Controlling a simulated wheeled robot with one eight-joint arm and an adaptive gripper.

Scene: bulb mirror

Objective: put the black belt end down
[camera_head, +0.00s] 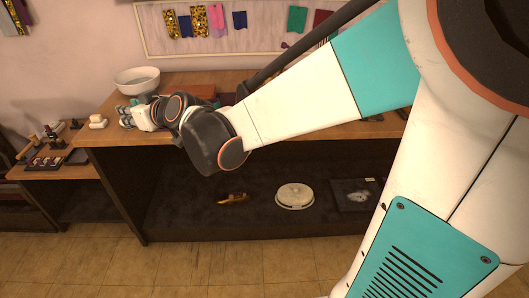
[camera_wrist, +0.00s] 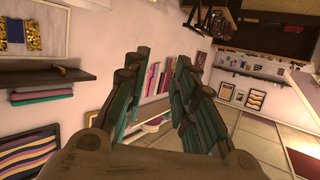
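My gripper (camera_head: 126,116) is at the left part of the wooden counter (camera_head: 100,135), in front of a white bowl. In the wrist view my gripper (camera_wrist: 160,92) has its two dark green fingers apart, with nothing seen between them. I cannot make out a black belt or its end in either view. Whether my fingertips touch the counter is not clear.
The white bowl (camera_head: 137,82) stands behind my gripper; a small white object (camera_head: 97,122) lies to its left. The shelf below holds a yellowish item (camera_head: 233,198), a pale round device (camera_head: 295,196) and a dark flat box (camera_head: 357,196). Cloths hang on a wall board (camera_head: 265,43).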

